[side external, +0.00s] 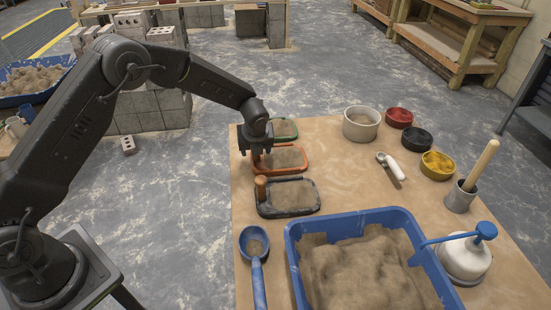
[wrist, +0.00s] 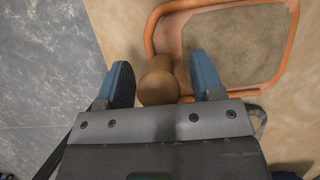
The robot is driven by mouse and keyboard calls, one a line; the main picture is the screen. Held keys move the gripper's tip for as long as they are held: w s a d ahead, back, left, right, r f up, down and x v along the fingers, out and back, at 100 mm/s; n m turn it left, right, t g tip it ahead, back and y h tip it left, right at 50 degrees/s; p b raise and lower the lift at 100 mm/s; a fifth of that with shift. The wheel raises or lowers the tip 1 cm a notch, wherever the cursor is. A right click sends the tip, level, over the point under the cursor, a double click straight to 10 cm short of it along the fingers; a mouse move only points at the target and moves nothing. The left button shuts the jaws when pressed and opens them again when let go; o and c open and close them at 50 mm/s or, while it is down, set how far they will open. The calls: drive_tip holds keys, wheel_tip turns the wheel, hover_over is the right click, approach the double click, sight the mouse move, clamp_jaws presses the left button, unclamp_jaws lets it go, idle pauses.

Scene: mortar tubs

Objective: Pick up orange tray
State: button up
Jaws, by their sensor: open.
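The orange tray (side external: 301,158) lies on the table between a green tray and a black tray, holding a layer of sand-coloured mortar. It also shows in the wrist view (wrist: 294,35), at the top right. Its brown wooden handle (wrist: 158,82) sticks up at its left end. My gripper (wrist: 166,82) is open, with one blue-padded finger on each side of this handle. The right finger overlaps the tray's edge in the picture. I cannot tell whether either finger touches the handle. In the side external view my gripper (side external: 258,157) hides the tray's left end and handle.
The green tray (side external: 296,129) is just behind and the black tray (side external: 316,198) with its wooden handle is just in front. A blue tub (side external: 294,240) of mortar and a blue scoop (side external: 257,270) stand nearer. A white pot (side external: 361,125) stands to the right.

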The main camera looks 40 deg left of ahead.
clamp_jaws()
idle(0.4)
drive_tip(key=shift+r, duration=0.15)
